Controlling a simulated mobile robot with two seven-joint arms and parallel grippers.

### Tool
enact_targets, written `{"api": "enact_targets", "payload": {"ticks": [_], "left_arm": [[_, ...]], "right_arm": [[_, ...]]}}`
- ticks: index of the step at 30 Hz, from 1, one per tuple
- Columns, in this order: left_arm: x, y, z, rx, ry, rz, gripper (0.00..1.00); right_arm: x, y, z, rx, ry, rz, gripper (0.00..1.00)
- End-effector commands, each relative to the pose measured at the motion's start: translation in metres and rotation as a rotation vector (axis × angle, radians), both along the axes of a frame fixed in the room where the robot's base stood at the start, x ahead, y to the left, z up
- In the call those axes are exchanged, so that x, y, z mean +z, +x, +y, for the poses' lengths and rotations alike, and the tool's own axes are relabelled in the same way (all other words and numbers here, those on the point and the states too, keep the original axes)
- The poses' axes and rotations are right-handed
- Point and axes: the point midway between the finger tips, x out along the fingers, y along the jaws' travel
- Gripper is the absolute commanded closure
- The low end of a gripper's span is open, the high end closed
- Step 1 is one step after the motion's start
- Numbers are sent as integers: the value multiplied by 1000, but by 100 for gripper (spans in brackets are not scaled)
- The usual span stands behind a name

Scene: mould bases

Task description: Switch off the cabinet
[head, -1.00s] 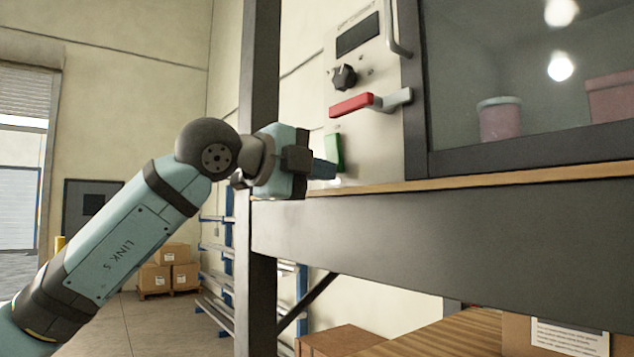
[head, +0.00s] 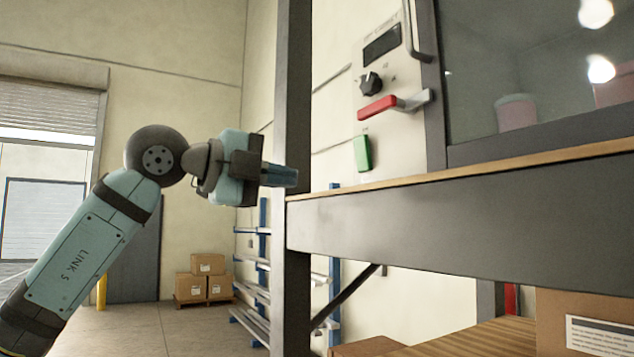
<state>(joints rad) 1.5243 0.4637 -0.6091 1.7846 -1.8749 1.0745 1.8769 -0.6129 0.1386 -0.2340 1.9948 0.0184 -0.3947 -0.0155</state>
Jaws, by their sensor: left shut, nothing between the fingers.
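The cabinet has a pale control panel (head: 395,142) at the left of its glass door (head: 530,70). The panel carries a dark display (head: 382,46), a black knob (head: 371,83), a red-gripped lever handle (head: 378,108) and a green switch (head: 363,153) low down. My left gripper (head: 294,177) is shut and empty. It points right, left of the green switch and apart from it, in front of the dark post. My right gripper is not in view.
A dark upright post (head: 293,90) and a bench with a wooden top edge (head: 480,177) stand close to my left gripper. Pink containers (head: 517,112) show behind the glass. Cardboard boxes (head: 207,265) and a blue rack (head: 262,225) stand behind. The floor at left is open.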

Motion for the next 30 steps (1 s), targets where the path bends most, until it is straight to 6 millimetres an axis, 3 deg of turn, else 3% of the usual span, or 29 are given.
{"api": "enact_targets", "payload": {"ticks": [7, 24, 28, 30], "left_arm": [[-3, -14, 18, -1, 0, -1, 100], [-3, -14, 18, -4, -1, 1, 100], [-20, -9, 12, -55, -14, 19, 100], [-39, -3, 4, -119, -37, 39, 100]], "right_arm": [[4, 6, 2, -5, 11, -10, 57], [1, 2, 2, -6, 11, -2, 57], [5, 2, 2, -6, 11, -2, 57], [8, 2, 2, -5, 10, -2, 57]]}}
